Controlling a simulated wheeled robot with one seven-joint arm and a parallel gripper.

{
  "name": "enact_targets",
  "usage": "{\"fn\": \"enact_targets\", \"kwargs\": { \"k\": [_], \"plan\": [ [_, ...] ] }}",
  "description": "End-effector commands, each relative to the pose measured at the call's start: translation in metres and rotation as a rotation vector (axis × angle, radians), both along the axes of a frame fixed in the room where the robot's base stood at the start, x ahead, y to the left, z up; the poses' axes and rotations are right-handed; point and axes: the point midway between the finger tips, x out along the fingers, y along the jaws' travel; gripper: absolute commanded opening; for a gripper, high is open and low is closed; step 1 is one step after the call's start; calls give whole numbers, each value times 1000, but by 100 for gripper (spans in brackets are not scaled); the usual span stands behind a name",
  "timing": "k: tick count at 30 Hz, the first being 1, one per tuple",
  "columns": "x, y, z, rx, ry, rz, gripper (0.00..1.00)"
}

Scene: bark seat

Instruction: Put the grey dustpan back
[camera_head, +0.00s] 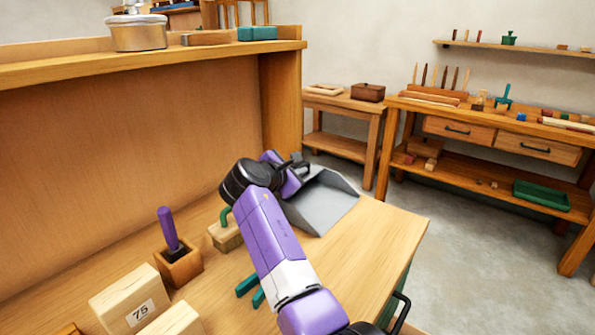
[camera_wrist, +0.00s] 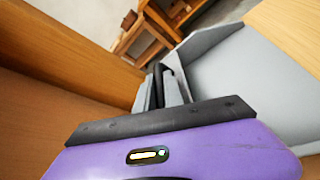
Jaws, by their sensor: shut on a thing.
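The grey dustpan (camera_head: 322,203) is at the right end of the wooden bench, its wide pan turned toward the right front. I cannot tell whether it rests on the bench top or is held just above it. It fills the right of the wrist view (camera_wrist: 255,85). My gripper (camera_head: 300,166) is at the back of the dustpan, and in the wrist view its fingers (camera_wrist: 162,88) are closed around a dark, narrow part, which looks like the dustpan's handle. My arm hides part of the bench behind it.
On the bench (camera_head: 385,240) stand a purple-handled tool in a wooden block (camera_head: 180,262), a block with a green handle (camera_head: 227,233), green pieces (camera_head: 250,287) and a block marked 75 (camera_head: 130,300). An upright back panel with a shelf (camera_head: 150,62) bounds the left. Open floor lies right.

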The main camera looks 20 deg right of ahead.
Motion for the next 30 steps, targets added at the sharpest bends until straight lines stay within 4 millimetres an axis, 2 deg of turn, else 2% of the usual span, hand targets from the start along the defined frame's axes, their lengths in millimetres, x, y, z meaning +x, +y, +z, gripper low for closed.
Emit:
{"fn": "enact_targets", "kwargs": {
  "k": [9,10,13,23,30],
  "plan": [
    [0,0,0,0,-4,1,0],
    [0,0,-1,0,-3,0,16],
    [0,0,-1,0,-3,0,34],
    [-1,1,1,1,-1,0,34],
    [-13,13,12,-1,-1,3,34]
  ]
}}
